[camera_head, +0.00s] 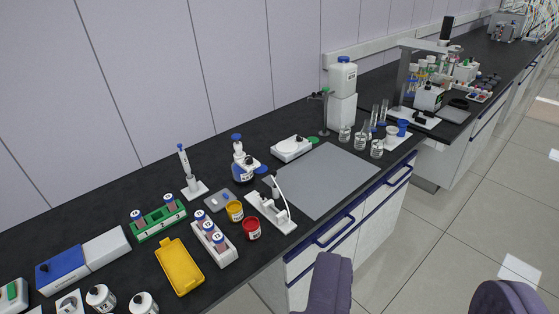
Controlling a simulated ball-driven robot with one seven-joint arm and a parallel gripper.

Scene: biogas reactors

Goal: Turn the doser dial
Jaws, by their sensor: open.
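No dial is clear enough to make out at this size. A bottle with a blue-topped dispenser head (240,163) stands upright in the middle of the black bench and may be the doser. A white instrument box (429,97) on the bench farther right has small details on its front that I cannot read. My gripper (412,290) shows as two purple-grey fingers at the bottom edge, wide apart, with nothing visible between them. It is in the foreground, in front of the bench, well apart from the bottle and the box.
A grey mat (325,180) lies bare on the bench. A yellow tray (179,266), a green tube rack (158,219), a white vial rack (214,240) and a pipette on a stand (189,174) crowd the left. Glassware (376,148) stands near the mat. The tiled floor (440,230) is open at right.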

